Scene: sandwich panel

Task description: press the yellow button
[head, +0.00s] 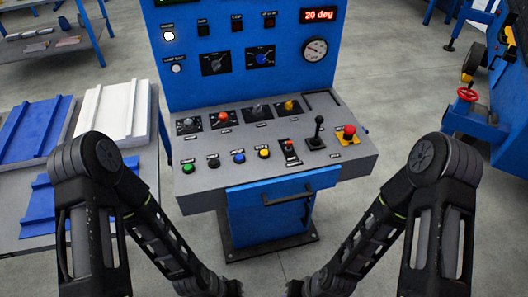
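The yellow button (264,153) is a small round button at the right end of a row on the grey sloped desk of a blue control console. A blue button (239,158), a black button (214,162) and a green button (188,168) sit in line to its left. Nothing covers the yellow button. Both my arms bend down towards the bottom middle of the head view, in front of the console. Their grippers are not in view, and nothing of mine touches the desk.
A toggle switch (290,153), a black joystick (316,134) and a red mushroom button (349,132) stand right of the yellow button. Several knobs sit behind it. A drawer handle (288,196) juts out below the desk. A table with blue and white panels (112,112) stands left.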

